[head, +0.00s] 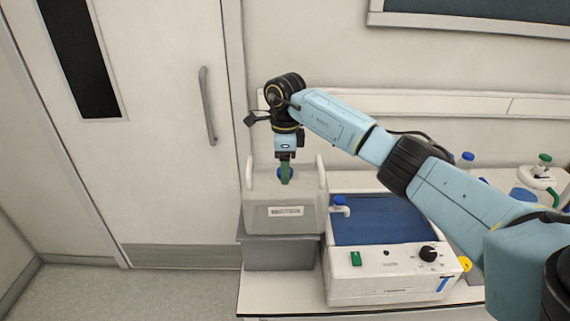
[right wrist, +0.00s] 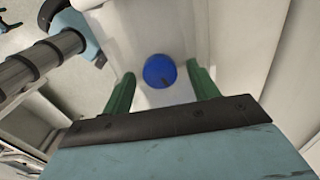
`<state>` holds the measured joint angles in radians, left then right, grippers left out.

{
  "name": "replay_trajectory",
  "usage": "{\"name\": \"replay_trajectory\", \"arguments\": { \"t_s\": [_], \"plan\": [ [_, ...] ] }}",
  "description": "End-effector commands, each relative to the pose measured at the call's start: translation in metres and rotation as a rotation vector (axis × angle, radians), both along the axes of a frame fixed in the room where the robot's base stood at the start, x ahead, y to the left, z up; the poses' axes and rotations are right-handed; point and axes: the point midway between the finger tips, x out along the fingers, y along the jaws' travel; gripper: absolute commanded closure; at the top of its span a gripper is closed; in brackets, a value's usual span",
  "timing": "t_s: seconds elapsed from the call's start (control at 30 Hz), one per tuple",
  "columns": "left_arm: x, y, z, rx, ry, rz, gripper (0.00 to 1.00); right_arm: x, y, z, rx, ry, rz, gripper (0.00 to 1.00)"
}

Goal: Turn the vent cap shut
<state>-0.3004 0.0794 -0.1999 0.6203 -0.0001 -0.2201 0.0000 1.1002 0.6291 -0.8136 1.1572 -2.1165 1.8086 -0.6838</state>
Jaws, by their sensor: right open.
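The blue vent cap (right wrist: 160,71) shows in the right wrist view, on top of a pale translucent container (head: 258,212). In the head view only a bit of the cap (head: 280,174) shows beside my fingers. My right gripper (head: 287,177) points straight down over the container top. In the right wrist view its two green fingers (right wrist: 161,80) are apart, one on each side of the cap, with a gap visible on both sides. I cannot tell how far down the fingers reach along the cap. My left gripper is out of view.
The container stands on a grey box (head: 275,255) at the bench's left end. A door (head: 170,120) is at the left. Bottles stand at the back right.

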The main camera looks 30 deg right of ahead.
Motion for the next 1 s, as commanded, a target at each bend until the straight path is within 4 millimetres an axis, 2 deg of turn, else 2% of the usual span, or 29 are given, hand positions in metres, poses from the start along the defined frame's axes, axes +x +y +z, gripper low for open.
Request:
{"name": "replay_trajectory", "arguments": {
  "t_s": [0.23,0.57,1.0],
  "plan": [
    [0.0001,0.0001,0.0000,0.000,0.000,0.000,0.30,0.0000,0.0002,-0.0010,0.000,0.000,0.000,0.40],
    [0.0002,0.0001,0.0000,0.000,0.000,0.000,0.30,0.0001,0.0003,-0.0007,0.000,0.000,0.000,0.84],
    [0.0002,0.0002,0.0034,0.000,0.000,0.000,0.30,0.0003,0.0001,0.0002,0.000,0.000,-0.094,0.85]
  ]
}}
